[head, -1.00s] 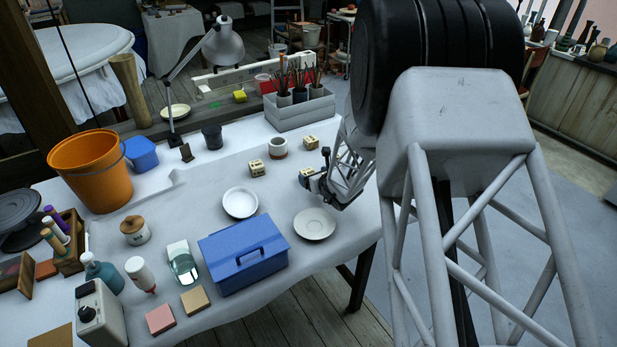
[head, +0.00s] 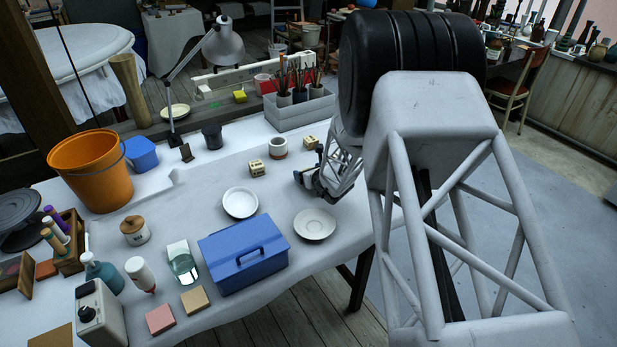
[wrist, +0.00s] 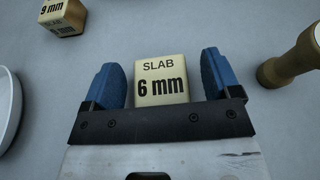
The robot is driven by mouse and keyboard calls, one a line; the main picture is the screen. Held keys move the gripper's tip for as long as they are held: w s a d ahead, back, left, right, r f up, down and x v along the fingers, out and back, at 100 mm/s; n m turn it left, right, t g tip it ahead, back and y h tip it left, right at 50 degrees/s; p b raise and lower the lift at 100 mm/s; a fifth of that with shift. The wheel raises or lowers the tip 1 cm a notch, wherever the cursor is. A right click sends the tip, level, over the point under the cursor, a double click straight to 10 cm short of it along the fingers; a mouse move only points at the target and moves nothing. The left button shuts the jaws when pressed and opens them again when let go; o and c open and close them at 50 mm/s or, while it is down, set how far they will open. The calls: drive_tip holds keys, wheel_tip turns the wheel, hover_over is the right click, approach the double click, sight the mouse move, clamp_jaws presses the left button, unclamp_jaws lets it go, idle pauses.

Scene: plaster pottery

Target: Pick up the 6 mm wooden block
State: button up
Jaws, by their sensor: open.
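The 6 mm wooden block is a pale block marked "SLAB 6 mm" (wrist: 160,80) in the wrist view. It sits on the table between the two blue fingertips of my gripper (wrist: 160,85). The fingers are open, with a visible gap on each side of the block. The block's lower part is hidden behind the dark gripper bar. In the head view my gripper (head: 309,180) is low over the table, above the saucer (head: 315,225), and hides the block there.
A similar block marked 9 mm (wrist: 63,17) is at the wrist view's top left. A turned wooden piece (wrist: 290,66) is at right, and a white dish (wrist: 8,105) at the left edge. Two blocks (head: 257,168) (head: 310,142), a small cup (head: 278,148) and a white plate (head: 240,202) stand nearby.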

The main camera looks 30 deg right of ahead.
drive_tip(key=c, duration=1)
drive_tip(key=shift+r, duration=0.15)
drive_tip(key=shift+r, duration=0.5)
wheel_tip(320, 180, up, 2)
drive_tip(key=shift+r, duration=0.1)
drive_tip(key=s+a, duration=0.2)
drive_tip(key=s, duration=0.3)
drive_tip(key=s+a+r, duration=0.1)
drive_tip(key=s+a, duration=0.1)
drive_tip(key=s, duration=0.3)
drive_tip(key=s+a, duration=0.2)
drive_tip(key=s, duration=0.3)
drive_tip(key=shift+r, duration=0.25)
drive_tip(key=shift+w, duration=0.1)
